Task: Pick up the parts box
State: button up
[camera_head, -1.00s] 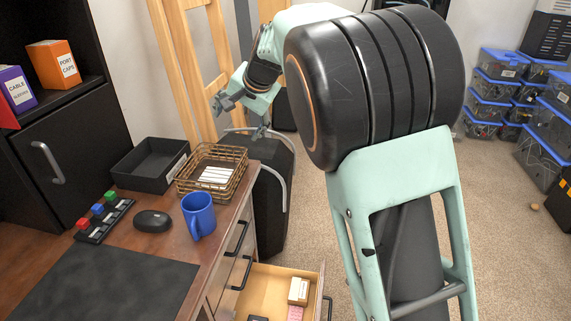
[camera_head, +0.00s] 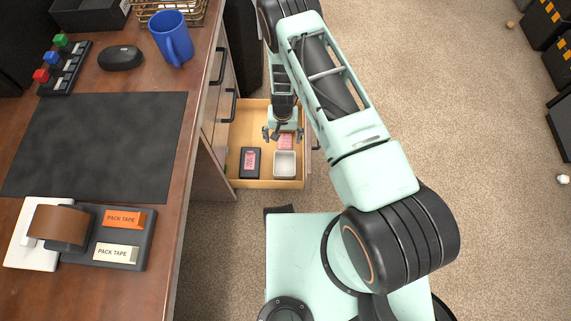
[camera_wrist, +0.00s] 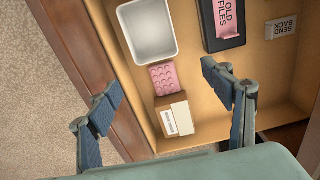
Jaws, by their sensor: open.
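A small cream and brown box (camera_wrist: 175,117) with a white label lies in the open drawer (camera_head: 240,115). Its print is too small to read, so I cannot confirm it is the parts box. In the head view my gripper hides it. My gripper (camera_head: 283,134) is over the drawer, pointing down. In the wrist view my gripper (camera_wrist: 165,96) is open and empty, its fingers apart on either side of the small box. I cannot tell the height left between fingers and box.
A pink bumpy item (camera_wrist: 167,78) adjoins the box. The desk (camera_head: 150,220) stands to the left.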

jog(key=s+d+f, duration=0.1)
jog(key=s+f, duration=0.2)
jog(key=f, duration=0.2)
jog(key=b, duration=0.2)
send_over(285, 168)
jog(key=f, duration=0.4)
jog(key=shift+w+d+f, duration=0.1)
jog(key=shift+w+f, duration=0.2)
jog(key=f+b, duration=0.1)
jog(key=f, duration=0.1)
jog(key=f+b, duration=0.1)
jog(key=f, duration=0.2)
jog(key=shift+s+a+f, duration=0.2)
jog(key=shift+f, duration=0.15)
jog(key=shift+r, duration=0.1)
jog(key=c, duration=1.1)
jog(key=shift+r, duration=0.1)
